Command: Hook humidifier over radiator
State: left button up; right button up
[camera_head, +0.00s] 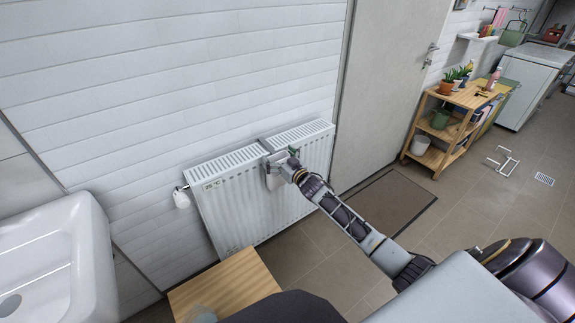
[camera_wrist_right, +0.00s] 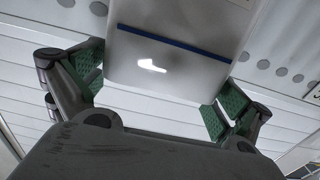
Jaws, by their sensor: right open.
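The humidifier (camera_head: 274,176) is a pale grey box against the front of the white radiator (camera_head: 235,207), near the middle of its width. A grey strip (camera_head: 265,145) crosses the radiator's top grille just above it and looks like its hook. My right gripper (camera_head: 290,160) is at the humidifier and partly hides it. In the right wrist view, the humidifier (camera_wrist_right: 170,55) shows as a smooth grey face with a blue band. The green-padded fingers of my right gripper (camera_wrist_right: 158,88) are spread on either side of it, apart from it. My left gripper is not in view.
A white valve (camera_head: 181,199) sits at the radiator's left end. A wooden surface (camera_head: 225,286) stands in front, with a sink (camera_head: 55,262) to the left. A brown mat (camera_head: 392,207) lies by the door (camera_head: 385,90). A wooden shelf (camera_head: 455,100) holds plants.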

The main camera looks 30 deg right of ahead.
jog(key=s+d, duration=0.1)
jog(key=s, duration=1)
jog(key=shift+s+d, duration=0.3)
dwell(0.4)
dwell(0.7)
